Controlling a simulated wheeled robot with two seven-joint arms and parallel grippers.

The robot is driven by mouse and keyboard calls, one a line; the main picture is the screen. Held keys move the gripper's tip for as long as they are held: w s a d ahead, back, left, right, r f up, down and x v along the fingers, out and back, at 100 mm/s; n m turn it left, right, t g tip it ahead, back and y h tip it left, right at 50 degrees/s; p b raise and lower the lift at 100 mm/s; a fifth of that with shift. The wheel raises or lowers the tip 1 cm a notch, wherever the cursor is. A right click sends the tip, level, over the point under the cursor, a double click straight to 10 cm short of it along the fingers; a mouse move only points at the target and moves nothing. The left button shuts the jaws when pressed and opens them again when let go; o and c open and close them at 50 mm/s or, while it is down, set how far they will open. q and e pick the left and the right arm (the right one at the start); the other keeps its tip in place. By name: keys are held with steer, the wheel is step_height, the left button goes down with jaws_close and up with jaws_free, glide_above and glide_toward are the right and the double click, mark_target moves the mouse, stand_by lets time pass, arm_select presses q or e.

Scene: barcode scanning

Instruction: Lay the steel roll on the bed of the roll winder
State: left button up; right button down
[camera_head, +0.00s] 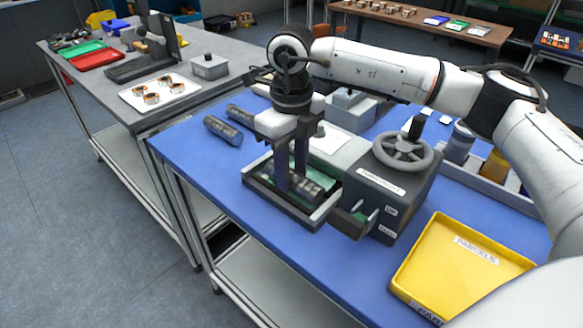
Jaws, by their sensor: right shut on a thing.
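The roll winder (385,190) is a dark grey machine with a handwheel on top, standing on the blue table. Its bed (318,217) is a low, dark-rimmed tray with green inside, on the machine's left side. My right gripper (292,182) points down over the bed, its fingers shut on the steel roll (308,187). The roll is dark and shiny, lies along the bed and is partly hidden by the fingers. It is low, within the bed's rim; I cannot tell whether it touches the bed. My left gripper is not in view.
Two dark cylinders (222,130) lie on the blue table (185,150) behind the bed. A yellow parcels tray (455,275) is at the front right. Bottles stand in a grey holder (487,187) at right. A grey bench (110,100) with trays is at left.

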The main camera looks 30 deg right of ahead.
mark_target(291, 172)
steer(key=shift+f, duration=0.2)
steer(key=c, duration=1.3)
jaws_free()
steer(key=shift+r, duration=0.15)
step_height(291, 172, up, 12)
steer(key=shift+r+b, duration=0.1)
steer(key=shift+b, duration=0.5)
